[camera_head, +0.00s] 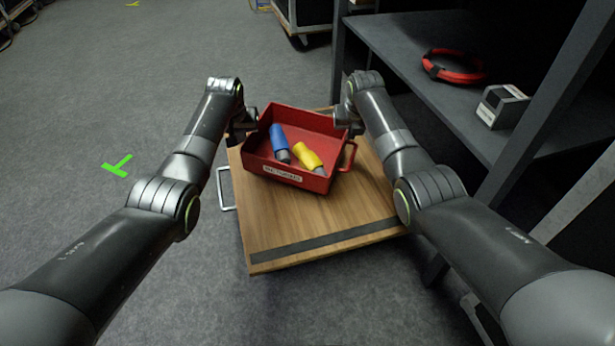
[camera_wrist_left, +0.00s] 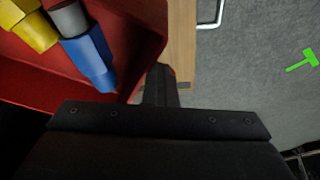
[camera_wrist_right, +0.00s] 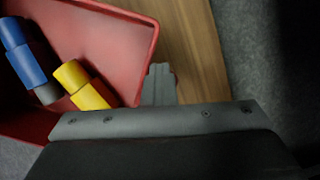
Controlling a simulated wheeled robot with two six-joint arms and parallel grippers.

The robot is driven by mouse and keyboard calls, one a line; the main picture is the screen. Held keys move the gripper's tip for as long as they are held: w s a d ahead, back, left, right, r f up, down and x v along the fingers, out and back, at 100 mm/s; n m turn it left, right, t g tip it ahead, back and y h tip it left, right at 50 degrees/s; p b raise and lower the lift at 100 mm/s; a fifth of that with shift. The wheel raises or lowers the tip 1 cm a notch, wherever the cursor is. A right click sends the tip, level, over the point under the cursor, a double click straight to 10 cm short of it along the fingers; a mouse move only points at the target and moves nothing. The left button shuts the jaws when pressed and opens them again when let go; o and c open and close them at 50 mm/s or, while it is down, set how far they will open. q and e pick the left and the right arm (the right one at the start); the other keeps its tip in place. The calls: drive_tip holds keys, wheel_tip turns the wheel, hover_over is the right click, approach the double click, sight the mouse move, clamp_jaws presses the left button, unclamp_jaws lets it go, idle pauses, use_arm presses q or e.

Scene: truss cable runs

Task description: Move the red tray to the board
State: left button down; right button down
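The red tray (camera_head: 306,179), open-topped with a label on its front, is over the wooden board (camera_head: 300,222), turned at an angle to it. I cannot tell whether it rests on the board. A blue piece (camera_head: 279,139) and a yellow piece (camera_head: 306,155) lie inside. My left gripper (camera_head: 246,121) is at the tray's left end; its finger (camera_wrist_left: 160,85) is beside the tray wall (camera_wrist_left: 140,35). My right gripper (camera_head: 347,118) is at the back right corner; its finger (camera_wrist_right: 159,84) is beside the wall (camera_wrist_right: 140,45). The tray's right handle (camera_head: 350,157) shows. The grip on either side is hidden.
A dark shelf unit (camera_head: 420,75) stands close on the right, holding a red ring-shaped coil (camera_head: 455,70) and a grey box (camera_head: 502,105). A metal handle (camera_head: 222,188) juts from the board's left side. A green floor mark (camera_head: 117,166) lies on open carpet at left.

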sight(351, 143)
use_arm(q)
drive_tip(key=shift+f, duration=0.3)
use_arm(e)
drive_tip(key=shift+f, duration=0.3)
use_arm(q)
drive_tip(key=shift+f, duration=0.15)
use_arm(e)
drive_tip(key=shift+f, duration=0.15)
use_arm(q)
drive_tip(key=shift+f+b, duration=0.1)
drive_tip(key=shift+b, duration=0.25)
use_arm(e)
drive_tip(key=shift+f, duration=0.1)
